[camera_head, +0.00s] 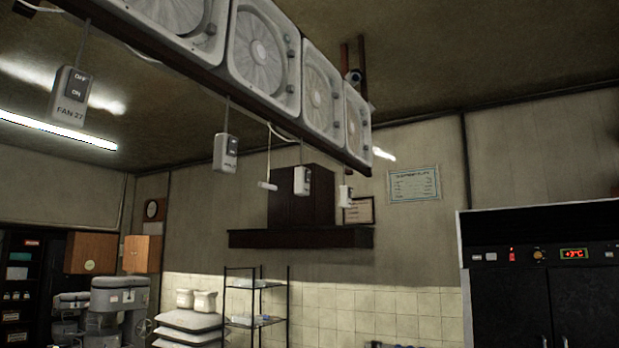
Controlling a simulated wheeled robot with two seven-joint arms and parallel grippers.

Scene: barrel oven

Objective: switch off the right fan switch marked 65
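Several pale fan switch boxes hang on cords below a row of ceiling fans. The nearest switch box (70,95), at the upper left, reads FAN 27 with OFF above ON. A second switch box (226,152) hangs further back; its label is too small to read. A third switch box (302,180) and a fourth switch box (345,194) hang further to the right, with labels I cannot read. I cannot tell which one is marked 65. Neither of my grippers shows in this view.
The fan row (262,50) runs along a dark beam overhead. A white pull handle (267,186) hangs between switches. A dark cabinet with a red display (574,253) stands at the right. A wire shelf (256,321) and stacked sacks (188,325) stand below.

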